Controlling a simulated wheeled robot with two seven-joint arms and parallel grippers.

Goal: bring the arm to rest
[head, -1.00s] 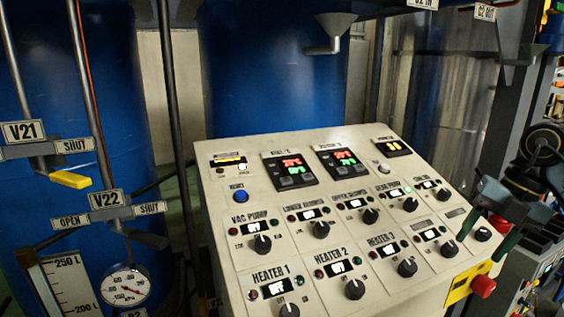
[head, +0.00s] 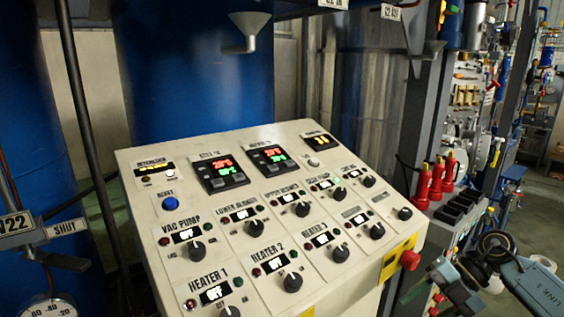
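My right arm comes in at the lower right, with its pale blue-grey link (head: 538,288) and dark wrist joint (head: 496,246) in view. My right gripper (head: 428,292) hangs low, right of the control panel (head: 190,195) and below its red stop button (head: 410,260). A green finger shows, but the hand is partly cut off by the bottom edge, and I cannot tell its opening. I see nothing held in it. My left gripper is not in view.
The sloped panel carries several black knobs, lit displays and a blue button (head: 170,204). Red bottles (head: 437,180) stand behind the arm beside a grey post. Blue tanks (head: 195,80) stand behind the panel. Open floor (head: 535,205) shows at the right.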

